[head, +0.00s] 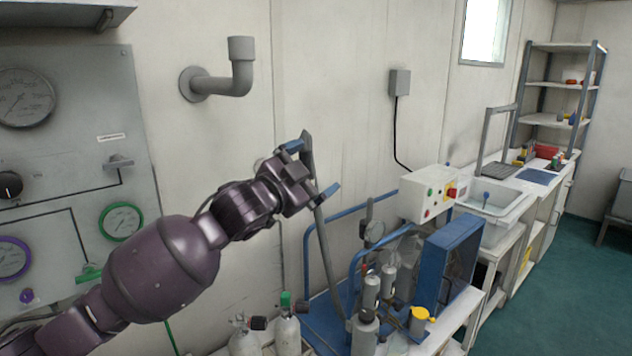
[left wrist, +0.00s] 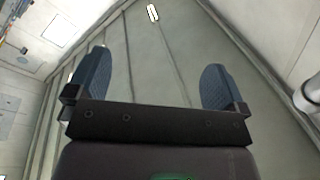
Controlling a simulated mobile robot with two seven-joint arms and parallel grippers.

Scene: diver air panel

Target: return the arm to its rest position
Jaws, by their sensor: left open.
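My left arm comes in from the left in the head view and crosses in front of the gauge panel. My left gripper (head: 316,170) is raised in front of the wall, above the blue-framed trolley. Its two blue fingers are spread apart with nothing between them. The left wrist view shows the same gripper (left wrist: 158,88) open and empty, facing a bare pale surface with long seams. The air panel (head: 80,140) on the left wall carries round gauges, a black knob and a green-handled valve. My right gripper is in neither view.
A grey elbow pipe (head: 235,75) sticks out of the wall above my arm. Gas cylinders (head: 288,330) stand below. A blue box (head: 452,255) and a white control box (head: 428,195) stand to the right, before a sink (head: 492,200) and shelves (head: 565,85).

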